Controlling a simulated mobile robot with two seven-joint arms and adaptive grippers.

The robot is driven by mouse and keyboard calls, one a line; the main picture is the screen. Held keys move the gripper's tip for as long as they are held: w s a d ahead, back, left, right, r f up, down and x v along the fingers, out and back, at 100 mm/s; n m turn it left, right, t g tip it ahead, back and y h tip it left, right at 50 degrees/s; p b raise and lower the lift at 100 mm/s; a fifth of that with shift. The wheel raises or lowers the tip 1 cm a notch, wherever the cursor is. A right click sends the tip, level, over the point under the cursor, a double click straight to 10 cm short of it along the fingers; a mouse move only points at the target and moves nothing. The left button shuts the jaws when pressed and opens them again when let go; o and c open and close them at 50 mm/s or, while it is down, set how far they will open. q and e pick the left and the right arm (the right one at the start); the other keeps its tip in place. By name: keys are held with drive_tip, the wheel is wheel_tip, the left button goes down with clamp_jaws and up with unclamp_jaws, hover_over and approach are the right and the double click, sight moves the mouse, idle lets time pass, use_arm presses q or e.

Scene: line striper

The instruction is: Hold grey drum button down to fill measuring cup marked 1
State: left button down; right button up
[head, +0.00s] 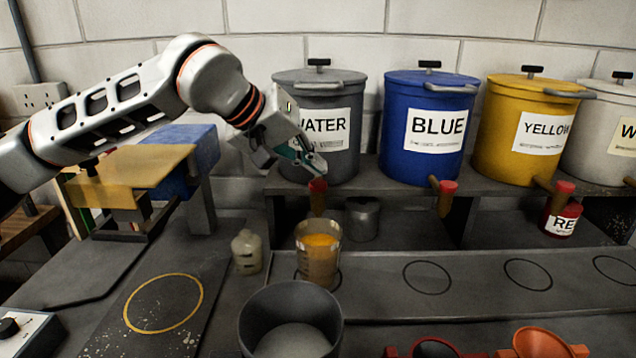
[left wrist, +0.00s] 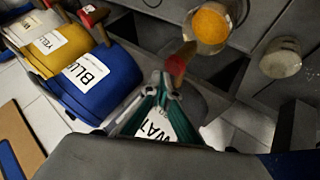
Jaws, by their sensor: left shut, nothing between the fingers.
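The grey drum (head: 349,105), labelled WATER, stands on the raised shelf. Its red button (head: 318,185) caps a brown spout at the front. My left gripper (head: 318,168) is shut and empty, its fingertips at the top of the red button. In the left wrist view the shut fingers (left wrist: 163,82) meet or nearly meet the red button (left wrist: 177,66); I cannot tell whether it is pressed. A clear measuring cup (head: 318,268) with orange contents stands below the spout. It also shows in the left wrist view (left wrist: 212,22). I cannot read a 1 on it. My right gripper is not in view.
A blue drum (head: 425,150), a yellow drum (head: 497,120) and a whitish drum (head: 592,145) stand to the right. A dark grey bucket (head: 262,318) is in front of the cup. A small pale bottle (head: 247,252) stands left of the cup. Empty marked circles lie on the bench.

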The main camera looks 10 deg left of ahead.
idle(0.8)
use_arm(q)
drive_tip(key=shift+f, duration=0.45)
drive_tip(key=shift+f, duration=0.1)
idle(0.3)
drive_tip(key=shift+f+b, duration=0.4)
idle(0.8)
drive_tip(key=shift+r, duration=0.15)
idle(2.2)
drive_tip(key=shift+r+p, duration=0.7)
drive_tip(key=shift+r, duration=0.1)
